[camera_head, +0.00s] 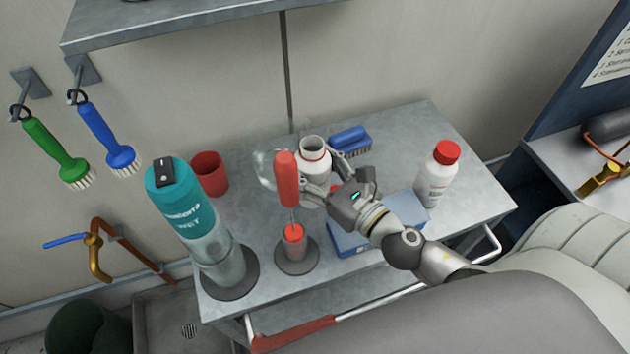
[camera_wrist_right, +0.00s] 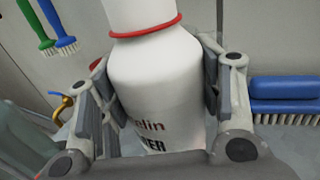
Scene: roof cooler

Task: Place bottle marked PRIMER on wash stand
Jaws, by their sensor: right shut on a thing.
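My right gripper (camera_head: 322,183) is shut on a white bottle (camera_head: 313,158) with an open neck and a red ring. In the right wrist view the bottle (camera_wrist_right: 155,80) stands between the finger pads, and its partly hidden label shows letters ending in "ER". The bottle looks about upright over the grey metal table (camera_head: 400,130); I cannot tell whether its base touches the top. Another white bottle (camera_head: 434,183) with a red cap stands at the table's right. I cannot tell which surface is the wash stand. My left gripper is not in view.
On the table are a teal-topped clear bottle (camera_head: 180,195), a red cup (camera_head: 209,174), a red-handled tool on a round base (camera_head: 287,180), a blue brush (camera_head: 350,140) and a blue box (camera_head: 345,238). A sink (camera_head: 170,320) is lower left. A shelf (camera_head: 160,25) overhangs.

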